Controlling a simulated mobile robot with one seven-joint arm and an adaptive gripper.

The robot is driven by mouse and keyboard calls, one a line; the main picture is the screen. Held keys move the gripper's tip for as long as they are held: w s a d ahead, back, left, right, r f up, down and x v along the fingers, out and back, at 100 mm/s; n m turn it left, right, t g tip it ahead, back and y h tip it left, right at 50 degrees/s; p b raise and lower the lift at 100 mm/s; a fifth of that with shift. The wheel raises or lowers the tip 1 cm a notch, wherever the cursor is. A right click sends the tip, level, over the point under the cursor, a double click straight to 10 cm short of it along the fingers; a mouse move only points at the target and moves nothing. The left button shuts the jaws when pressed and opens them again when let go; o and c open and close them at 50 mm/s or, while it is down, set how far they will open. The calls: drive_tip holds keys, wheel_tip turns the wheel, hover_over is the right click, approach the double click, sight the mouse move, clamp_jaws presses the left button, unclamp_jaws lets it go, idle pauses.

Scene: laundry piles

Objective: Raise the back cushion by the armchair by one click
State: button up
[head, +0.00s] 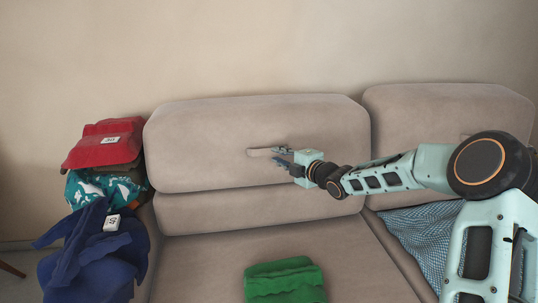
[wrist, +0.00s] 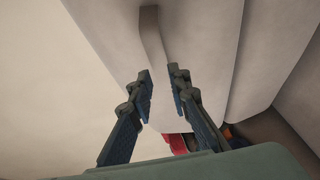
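The left back cushion (head: 200,155) is a beige padded block above a lower back section (head: 190,215) of the sofa. The right back cushion (head: 400,115) is partly behind my arm. No armchair is clearly visible.
Red (head: 85,152), teal patterned (head: 85,188) and navy (head: 95,260) laundry is piled at the sofa's left end, with white tags. Green folded cloth (head: 285,280) lies on the left seat. A blue patterned cloth (head: 425,235) lies on the right seat.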

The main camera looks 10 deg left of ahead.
sight(270, 152)
drive_tip(key=shift+b+x, duration=0.35)
drive_tip(key=shift+x, duration=2.85)
drive_tip(key=shift+c, duration=0.2)
drive_tip(key=shift+d, duration=0.1)
clamp_jaws()
